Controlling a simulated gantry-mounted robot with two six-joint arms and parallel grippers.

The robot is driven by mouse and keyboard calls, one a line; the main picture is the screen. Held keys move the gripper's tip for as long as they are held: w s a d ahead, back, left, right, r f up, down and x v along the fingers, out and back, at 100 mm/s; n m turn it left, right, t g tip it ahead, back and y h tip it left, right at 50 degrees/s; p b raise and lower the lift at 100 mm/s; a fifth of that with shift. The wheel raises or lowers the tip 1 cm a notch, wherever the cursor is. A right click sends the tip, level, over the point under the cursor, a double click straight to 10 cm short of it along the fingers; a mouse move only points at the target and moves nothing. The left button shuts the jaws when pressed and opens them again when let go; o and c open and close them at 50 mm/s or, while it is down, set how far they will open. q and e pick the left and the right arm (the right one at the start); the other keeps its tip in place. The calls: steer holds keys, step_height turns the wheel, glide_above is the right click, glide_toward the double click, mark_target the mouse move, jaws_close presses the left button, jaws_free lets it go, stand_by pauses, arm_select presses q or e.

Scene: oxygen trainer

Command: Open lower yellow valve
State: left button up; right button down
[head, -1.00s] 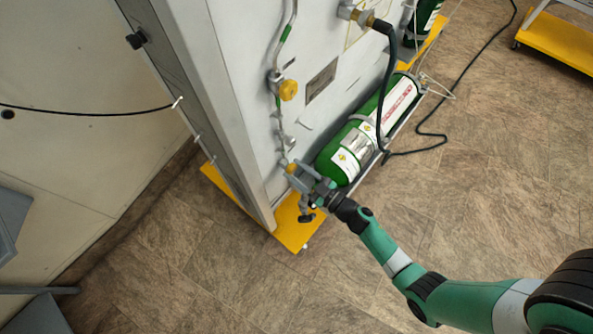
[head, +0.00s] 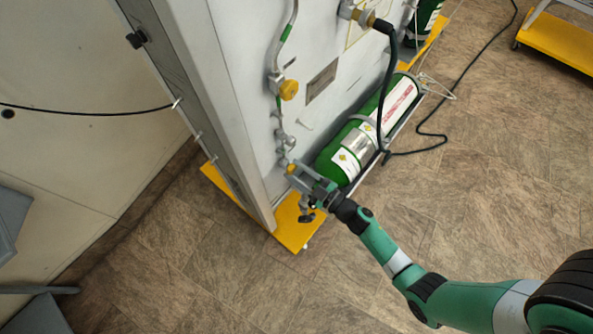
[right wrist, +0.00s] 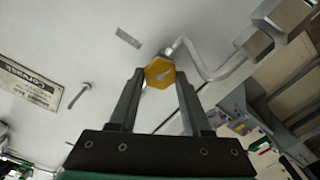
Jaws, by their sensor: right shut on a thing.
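The lower yellow valve (right wrist: 159,73) is a yellow knob on the grey panel, at the end of a thin bent pipe. In the right wrist view it sits between the fingertips of my right gripper (right wrist: 160,84), which is shut on it. In the head view the right gripper (head: 296,170) reaches the low part of the panel, and only a little of the lower valve (head: 290,168) shows beside the fingers. The upper yellow valve (head: 288,90) sits higher on the same pipe line, clear of the gripper. My left gripper is not in view.
A green oxygen cylinder (head: 341,159) lies close beside my right gripper, with a black hose (head: 388,82) above it. The panel stands on a yellow base (head: 289,231). The brown floor (head: 490,185) to the right is mostly clear.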

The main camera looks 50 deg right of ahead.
steer(key=shift+n, duration=1.5)
steer(key=shift+c, duration=1.8)
jaws_free()
steer(key=s+p, duration=0.3)
steer(key=s, duration=0.8)
steer(key=shift+s+p, duration=0.35)
